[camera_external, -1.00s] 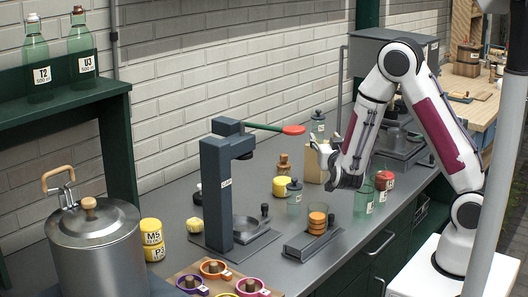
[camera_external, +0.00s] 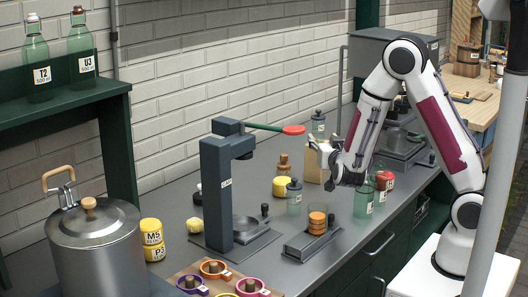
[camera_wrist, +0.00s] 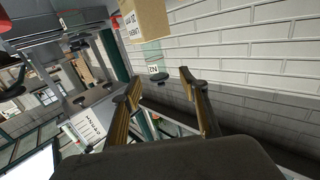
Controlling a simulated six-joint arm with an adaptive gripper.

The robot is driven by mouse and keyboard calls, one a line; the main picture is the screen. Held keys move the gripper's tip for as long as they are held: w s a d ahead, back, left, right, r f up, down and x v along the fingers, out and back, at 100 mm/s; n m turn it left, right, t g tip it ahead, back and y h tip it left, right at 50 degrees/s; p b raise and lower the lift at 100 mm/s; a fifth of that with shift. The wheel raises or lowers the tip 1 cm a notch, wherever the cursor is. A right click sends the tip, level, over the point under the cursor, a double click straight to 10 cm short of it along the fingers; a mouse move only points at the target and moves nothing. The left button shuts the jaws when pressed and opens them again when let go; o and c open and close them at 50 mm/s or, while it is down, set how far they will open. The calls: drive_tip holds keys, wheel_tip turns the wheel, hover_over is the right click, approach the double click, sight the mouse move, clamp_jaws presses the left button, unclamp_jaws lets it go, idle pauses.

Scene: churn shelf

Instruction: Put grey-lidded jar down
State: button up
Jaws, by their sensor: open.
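One clear greenish jar with a grey lid (camera_external: 294,197) stands upright on the grey counter, left of my gripper. My gripper (camera_external: 322,158) is above the counter, apart from both jars, open and empty. In the wrist view its two fingers (camera_wrist: 160,85) are spread with nothing between them. A labelled greenish jar (camera_wrist: 153,56) with a dark lid shows beyond the fingertips, upside down in that view, beside a labelled tan block.
A dark press (camera_external: 217,190) with a red-tipped lever (camera_external: 293,130) stands left of my gripper. Stacked orange discs (camera_external: 317,222) sit on a metal stand. A green bottle (camera_external: 363,200) and red-lidded jar (camera_external: 384,181) are below the arm.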

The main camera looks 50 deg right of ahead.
drive_tip(key=s+a+r+n+g+y, duration=0.1)
drive_tip(key=s+a+r+n+y, duration=0.15)
drive_tip(key=a+y, duration=0.4)
drive_tip(key=s+a+r+n+y, duration=0.2)
drive_tip(key=a+r+n+y, duration=0.1)
drive_tip(key=a+y, duration=0.35)
drive_tip(key=s+d+n+g+h, duration=0.1)
drive_tip(key=s+n+g, duration=0.2)
drive_tip(key=s, duration=2.2)
drive_tip(key=g, duration=0.3)
drive_tip(key=shift+d+f, duration=0.25)
drive_tip(key=shift+f, duration=0.05)
